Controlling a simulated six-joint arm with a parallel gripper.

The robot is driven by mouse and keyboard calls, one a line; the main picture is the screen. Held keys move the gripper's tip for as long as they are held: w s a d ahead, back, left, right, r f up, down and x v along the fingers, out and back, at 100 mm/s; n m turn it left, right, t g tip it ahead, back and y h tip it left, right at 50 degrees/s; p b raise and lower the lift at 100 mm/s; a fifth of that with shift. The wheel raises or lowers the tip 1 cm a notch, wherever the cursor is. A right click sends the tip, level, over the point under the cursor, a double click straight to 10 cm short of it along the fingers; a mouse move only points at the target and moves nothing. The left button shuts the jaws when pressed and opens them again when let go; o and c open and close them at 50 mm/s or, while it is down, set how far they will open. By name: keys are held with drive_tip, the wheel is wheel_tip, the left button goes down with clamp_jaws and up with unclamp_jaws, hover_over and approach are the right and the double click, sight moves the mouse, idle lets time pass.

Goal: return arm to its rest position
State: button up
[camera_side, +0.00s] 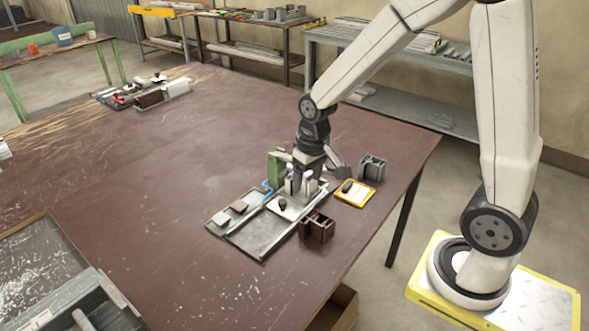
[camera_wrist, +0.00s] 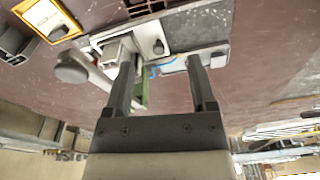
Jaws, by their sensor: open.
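My gripper (camera_side: 307,182) is low over the clamp fixture in the side view, its arm reaching down from the upper right. In the wrist view its two dark fingers (camera_wrist: 162,65) stand wide apart with nothing visible held between them. The fixture sits on a grey tray (camera_side: 262,243) and has a white plate (camera_side: 284,209), a green upright block (camera_side: 276,167) and a blue curved part (camera_side: 267,189). In the wrist view a grey clamp lever (camera_wrist: 85,68) is beside the left finger. I cannot tell whether the fingers touch the fixture.
A dark brown profile piece (camera_side: 319,228), a grey profile piece (camera_side: 373,168) and a yellow-framed tray (camera_side: 357,196) stand close around the fixture. A cluster of parts (camera_side: 145,92) lies at the table's far left. The middle of the red-brown table (camera_side: 180,170) is clear.

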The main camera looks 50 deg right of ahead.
drive_tip(key=s+a+n+t, duration=0.1)
drive_tip(key=s+a+n, duration=0.1)
drive_tip(key=s, duration=0.5)
drive_tip(key=shift+s+a+f, duration=0.3)
drive_tip(key=shift+a, duration=0.6)
